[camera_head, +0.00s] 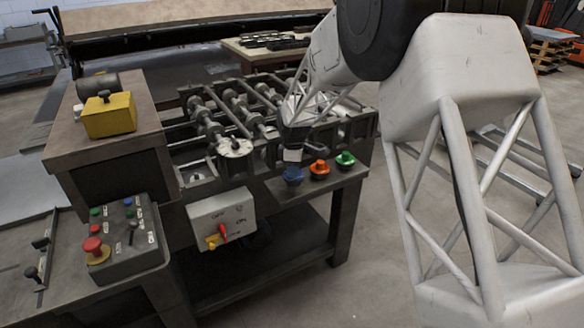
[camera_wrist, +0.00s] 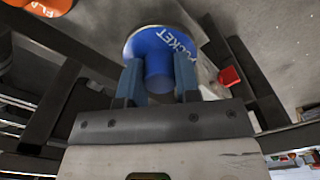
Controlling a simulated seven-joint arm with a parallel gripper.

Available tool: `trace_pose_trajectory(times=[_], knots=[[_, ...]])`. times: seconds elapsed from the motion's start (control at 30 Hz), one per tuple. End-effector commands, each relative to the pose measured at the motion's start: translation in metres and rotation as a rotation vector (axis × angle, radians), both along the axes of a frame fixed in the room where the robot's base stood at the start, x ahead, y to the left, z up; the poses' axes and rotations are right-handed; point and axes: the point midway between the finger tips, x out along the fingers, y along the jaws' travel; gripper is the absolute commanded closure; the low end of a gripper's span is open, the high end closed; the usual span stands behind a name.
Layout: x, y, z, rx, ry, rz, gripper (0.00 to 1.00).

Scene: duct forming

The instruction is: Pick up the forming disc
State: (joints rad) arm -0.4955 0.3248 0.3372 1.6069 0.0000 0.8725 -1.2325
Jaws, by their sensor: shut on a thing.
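A blue forming disc (camera_head: 293,175) with a raised round knob is at the left end of a row of discs at the machine's front shelf. In the wrist view the blue disc (camera_wrist: 160,42) shows white lettering reading "POCKET". My gripper (camera_wrist: 159,85) has its two blue-grey fingers closed on either side of the knob. In the head view my gripper (camera_head: 293,157) reaches down from above onto the blue disc. I cannot tell whether the disc touches the shelf. An orange disc (camera_head: 319,168) and a green disc (camera_head: 345,160) sit to its right.
The roller machine (camera_head: 235,147) stands just behind the shelf (camera_head: 325,183). A grey switch box (camera_head: 222,217) with a red handle hangs at the front. A control box (camera_head: 125,245) with buttons and a yellow box (camera_head: 109,115) are on the left. Open floor lies to the right.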

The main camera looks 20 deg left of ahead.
Motion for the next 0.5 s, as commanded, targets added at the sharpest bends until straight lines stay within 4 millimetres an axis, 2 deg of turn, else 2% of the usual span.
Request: trace_pose_trajectory(times=[0.5], knots=[[-0.070, -0.037, 0.009, 0.000, -0.001, 0.000, 1.00]])
